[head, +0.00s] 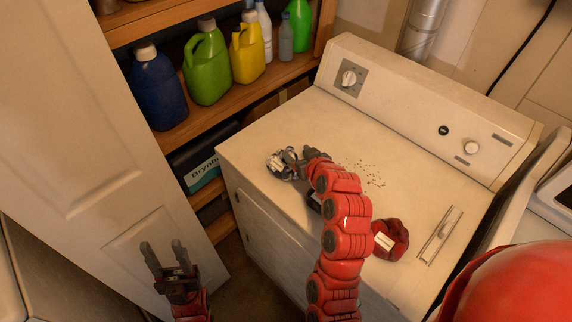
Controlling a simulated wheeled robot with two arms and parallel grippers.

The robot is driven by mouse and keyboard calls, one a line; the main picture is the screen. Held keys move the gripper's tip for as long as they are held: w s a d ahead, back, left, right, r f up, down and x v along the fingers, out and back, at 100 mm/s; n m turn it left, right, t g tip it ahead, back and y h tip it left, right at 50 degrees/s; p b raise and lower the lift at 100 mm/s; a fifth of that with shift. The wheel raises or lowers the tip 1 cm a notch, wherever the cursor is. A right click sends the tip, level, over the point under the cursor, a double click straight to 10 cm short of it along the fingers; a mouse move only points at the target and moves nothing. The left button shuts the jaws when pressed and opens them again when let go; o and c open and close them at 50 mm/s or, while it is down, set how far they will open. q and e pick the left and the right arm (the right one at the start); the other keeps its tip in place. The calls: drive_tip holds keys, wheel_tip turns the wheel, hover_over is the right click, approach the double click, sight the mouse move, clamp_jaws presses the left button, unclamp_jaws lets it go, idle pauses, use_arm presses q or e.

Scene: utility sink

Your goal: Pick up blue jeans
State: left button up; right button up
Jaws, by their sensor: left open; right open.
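I cannot make out any blue jeans in the head view. My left gripper (167,258) is at the lower left, in front of the white door. Its two dark fingers are spread apart and point up, with nothing between them. My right arm reaches up over the white dryer (265,125). My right gripper (280,164) is over the left part of the dryer top, its jaws open. Its fingertips are small and cluttered in the picture, and I cannot tell whether they touch the surface.
A dark red item (396,232) lies on the dryer top, right of my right arm. Small dark specks (370,173) are scattered behind. A wooden shelf (205,122) at the back left holds a blue jug (158,90), a green jug (207,68) and a yellow jug (247,52). A white door (85,120) stands left.

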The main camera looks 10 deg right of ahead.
sight(293, 151)
drive_tip(key=p+x, duration=0.2)
drive_tip(key=x, duration=0.1)
drive_tip(key=shift+w+a+f, duration=0.2)
drive_tip(key=shift+f, duration=0.2)
drive_tip(key=shift+w+f, duration=0.25)
drive_tip(key=shift+w, duration=0.05)
clamp_jaws()
